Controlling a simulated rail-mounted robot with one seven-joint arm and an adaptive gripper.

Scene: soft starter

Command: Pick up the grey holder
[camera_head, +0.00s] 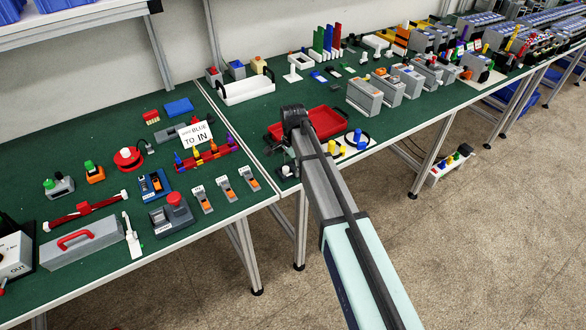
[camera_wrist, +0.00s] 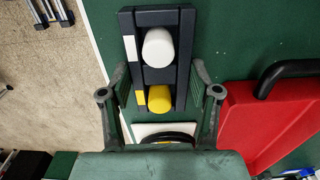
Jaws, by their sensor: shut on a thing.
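In the head view, a small dark item, apparently the holder (camera_head: 288,172), shows by the table's front edge below my arm's end, partly hidden. I cannot tell whether it is clear of the table.
A red tray (camera_wrist: 268,125) with a dark handle lies close to the right of the holder; it also shows in the head view (camera_head: 340,121). A white plate (camera_head: 355,146) with blue and yellow pieces stands nearby. The table edge and floor are to the left in the wrist view.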

